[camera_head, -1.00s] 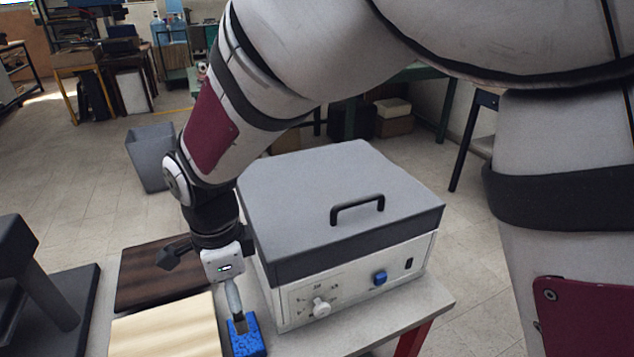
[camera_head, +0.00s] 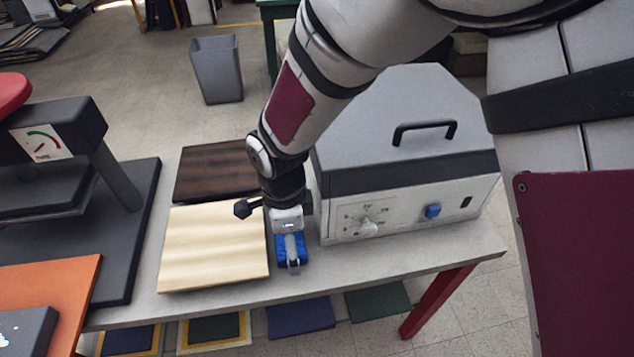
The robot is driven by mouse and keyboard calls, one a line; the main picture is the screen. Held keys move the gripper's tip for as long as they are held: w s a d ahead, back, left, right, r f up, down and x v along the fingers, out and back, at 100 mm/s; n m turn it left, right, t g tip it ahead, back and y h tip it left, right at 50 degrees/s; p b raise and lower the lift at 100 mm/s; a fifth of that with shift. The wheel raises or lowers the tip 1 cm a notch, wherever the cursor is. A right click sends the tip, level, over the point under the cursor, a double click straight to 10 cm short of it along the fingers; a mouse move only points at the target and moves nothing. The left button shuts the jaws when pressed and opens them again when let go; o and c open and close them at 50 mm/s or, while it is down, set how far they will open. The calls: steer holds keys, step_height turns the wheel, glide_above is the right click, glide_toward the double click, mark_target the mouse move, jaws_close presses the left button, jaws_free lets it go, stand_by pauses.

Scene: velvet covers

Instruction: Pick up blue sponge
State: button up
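The blue sponge (camera_head: 280,249) is at the bench, between the pale wooden board and the grey-lidded machine. My gripper (camera_head: 293,266) points down at it, and its fingers overlap the sponge in the picture. Blue shows on both sides of the fingers. The fingers cover the sponge's middle, and I cannot tell whether they are closed on it or whether it rests on the bench top.
The pale board (camera_head: 213,247) and a dark board (camera_head: 214,170) lie left of my gripper. The grey-lidded machine (camera_head: 408,195) stands close on the right. A heat press (camera_head: 60,150) is at the left. The bench (camera_head: 400,257) is bare at front right.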

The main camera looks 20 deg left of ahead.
steer(key=c, duration=1)
steer(key=shift+c, duration=0.2)
steer(key=shift+r+p, duration=1)
steer(key=shift+r, duration=0.2)
steer(key=shift+s+d+r+p, duration=0.2)
steer(key=shift+s+r+p, duration=0.15)
steer(key=shift+r+p, duration=0.4)
steer(key=s+d+r+p, duration=0.1)
steer(key=s+d+p, duration=0.4)
steer(key=s+d, duration=0.4)
steer(key=s, duration=0.3)
steer(key=shift+d, duration=0.25)
